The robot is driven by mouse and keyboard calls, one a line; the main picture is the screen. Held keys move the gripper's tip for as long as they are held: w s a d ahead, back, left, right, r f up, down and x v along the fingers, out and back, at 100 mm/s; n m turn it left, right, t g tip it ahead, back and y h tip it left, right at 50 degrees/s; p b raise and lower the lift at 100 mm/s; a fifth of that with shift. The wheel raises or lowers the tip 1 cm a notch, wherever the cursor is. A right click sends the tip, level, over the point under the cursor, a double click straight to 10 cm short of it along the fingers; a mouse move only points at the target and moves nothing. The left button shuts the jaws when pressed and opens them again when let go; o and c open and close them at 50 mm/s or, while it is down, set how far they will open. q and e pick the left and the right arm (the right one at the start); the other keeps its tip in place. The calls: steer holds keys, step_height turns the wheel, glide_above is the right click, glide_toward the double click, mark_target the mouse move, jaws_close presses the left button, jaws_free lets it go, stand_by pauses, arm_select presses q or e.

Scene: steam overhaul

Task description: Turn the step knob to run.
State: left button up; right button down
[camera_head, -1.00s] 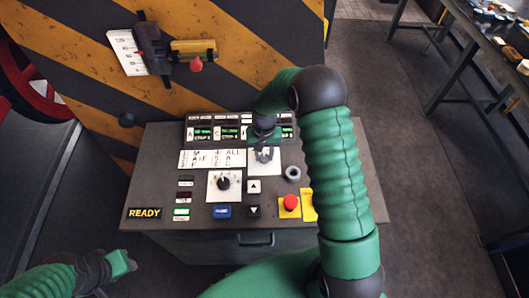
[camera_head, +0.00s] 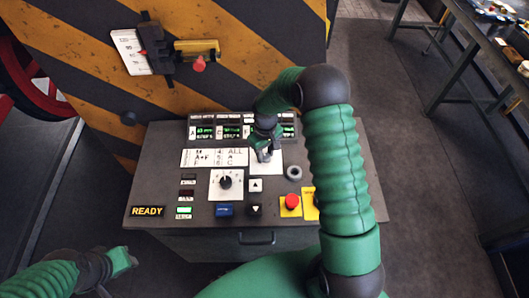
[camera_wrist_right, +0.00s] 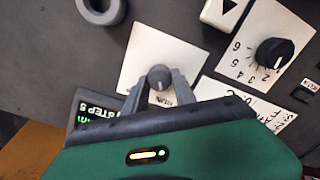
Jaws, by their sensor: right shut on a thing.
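The step knob (camera_wrist_right: 160,75) is a small dark grey knob on a white plate (camera_wrist_right: 140,50) with a RUN mark, seen in the right wrist view. My right gripper (camera_wrist_right: 157,84) is shut on it, one finger on each side. The knob's white line points down toward the gripper body in that view. In the head view the right gripper (camera_head: 264,154) reaches down onto the white plate (camera_head: 270,170) and mostly hides the knob. My left gripper (camera_head: 122,262) is at the lower left, away from the panel; its jaws are unclear.
A numbered selector knob (camera_head: 225,182), arrow buttons (camera_head: 255,185), a grey ring (camera_head: 293,172) and a red button (camera_head: 291,201) surround the plate. Green displays (camera_head: 230,132) line the back edge. A READY sign (camera_head: 147,211) is at the front left. A striped wall stands behind.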

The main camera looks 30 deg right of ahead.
mark_target(266, 156)
steer(key=shift+s+d, duration=0.1)
steer(key=shift+d, duration=0.05)
steer(key=c, duration=1.4)
jaws_free()
steer(key=shift+o, duration=1.4)
steer(key=shift+s+r, duration=0.1)
steer(key=shift+r, duration=0.05)
steer(key=shift+o, duration=0.5)
steer(key=shift+s, duration=0.1)
arm_select(q)
steer(key=shift+s+r, duration=0.15)
steer(key=shift+s, duration=0.25)
steer(key=shift+w, duration=0.1)
arm_select(e)
steer(key=shift+w+r, duration=0.2)
arm_select(q)
steer(key=shift+s+b+x, duration=0.2)
steer(key=shift+b+x, duration=0.75)
steer(key=shift+b, duration=0.05)
arm_select(e)
step_height(266, 156, up, 16)
steer(key=shift+s+r, duration=0.15)
steer(key=shift+r, duration=0.05)
